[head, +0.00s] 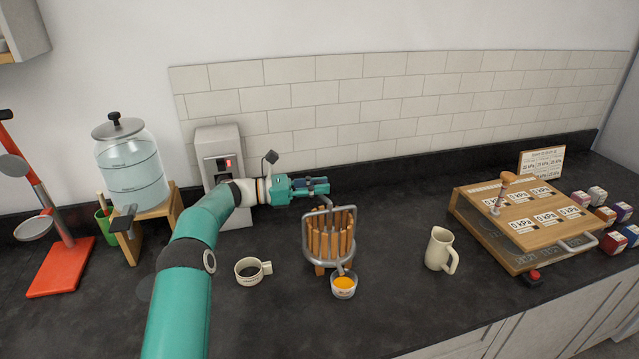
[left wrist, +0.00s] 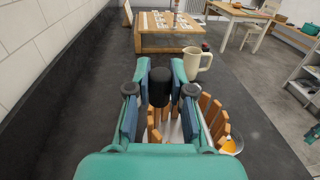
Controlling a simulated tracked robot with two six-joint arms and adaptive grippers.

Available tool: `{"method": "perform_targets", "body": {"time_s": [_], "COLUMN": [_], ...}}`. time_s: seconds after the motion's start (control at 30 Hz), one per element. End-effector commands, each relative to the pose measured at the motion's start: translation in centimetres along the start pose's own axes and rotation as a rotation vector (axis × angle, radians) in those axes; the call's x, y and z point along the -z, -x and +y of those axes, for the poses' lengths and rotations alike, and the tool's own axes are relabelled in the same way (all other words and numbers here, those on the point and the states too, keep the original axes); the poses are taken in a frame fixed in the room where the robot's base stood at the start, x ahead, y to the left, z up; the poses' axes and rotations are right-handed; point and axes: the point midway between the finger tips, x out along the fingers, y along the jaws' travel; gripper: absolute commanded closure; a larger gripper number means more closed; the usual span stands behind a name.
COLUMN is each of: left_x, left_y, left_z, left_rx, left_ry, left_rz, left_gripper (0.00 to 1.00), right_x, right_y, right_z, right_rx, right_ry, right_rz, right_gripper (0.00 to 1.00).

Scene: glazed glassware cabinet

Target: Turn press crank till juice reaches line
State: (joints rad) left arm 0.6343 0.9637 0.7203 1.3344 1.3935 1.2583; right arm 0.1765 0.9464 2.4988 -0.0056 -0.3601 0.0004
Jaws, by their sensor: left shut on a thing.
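The press (head: 329,238) is a ring of upright wooden staves in a grey metal frame on the dark counter. A small cup (head: 343,287) with orange juice stands under its spout; the line on it is too small to make out. My left gripper (head: 322,186) is above the press, shut on the crank's dark handle (left wrist: 160,86), which stands upright between the fingers in the left wrist view. The crank's arm is mostly hidden by the gripper. The cup also shows in the left wrist view (left wrist: 231,146). My right gripper is not in view.
A black-filled mug (head: 249,271) stands left of the press and a cream pitcher (head: 439,249) right of it. A wooden board with kPa labels (head: 527,226) is further right. A coffee machine (head: 219,165) and a glass dispenser (head: 131,172) stand at left.

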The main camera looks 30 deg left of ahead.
Motion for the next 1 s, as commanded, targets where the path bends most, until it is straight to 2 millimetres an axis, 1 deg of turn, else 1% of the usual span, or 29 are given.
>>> {"method": "perform_targets", "body": {"time_s": [0.13, 0.17, 0.2, 0.3, 0.57, 0.67, 0.77, 0.83, 1.0], "left_x": [-0.1, -0.1, -0.1, -0.1, 0.0, 0.0, 0.0, 0.1, 0.1], "left_y": [0.1, 0.1, 0.0, 0.0, 0.0, 0.2, 1.1, 2.0, 5.3], "left_z": [0.0, 0.0, 0.0, 0.0, 0.0, 0.0, 0.1, 0.1, 0.1], "left_rx": [-0.002, -0.002, -0.002, -0.001, 0.0, -0.001, -0.002, -0.003, -0.005], "left_ry": [-0.002, -0.002, -0.002, -0.001, -0.001, -0.001, -0.001, -0.001, -0.001], "left_rz": [-0.001, -0.001, -0.001, -0.001, 0.0, 0.0, 0.001, 0.001, 0.002], "left_gripper": [1.0, 0.74, 0.68, 0.53, 0.53, 0.53, 0.53, 0.53, 0.53], "right_x": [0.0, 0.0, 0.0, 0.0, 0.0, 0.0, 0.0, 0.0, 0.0], "right_y": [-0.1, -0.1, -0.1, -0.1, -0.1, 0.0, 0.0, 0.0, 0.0], "right_z": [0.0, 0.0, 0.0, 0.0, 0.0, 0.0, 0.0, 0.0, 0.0], "right_rx": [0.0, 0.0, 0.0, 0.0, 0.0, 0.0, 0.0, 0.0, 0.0], "right_ry": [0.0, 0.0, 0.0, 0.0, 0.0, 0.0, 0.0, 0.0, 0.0], "right_rz": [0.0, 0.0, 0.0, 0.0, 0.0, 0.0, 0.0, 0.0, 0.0], "right_gripper": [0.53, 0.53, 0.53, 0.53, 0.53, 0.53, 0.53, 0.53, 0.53]}}
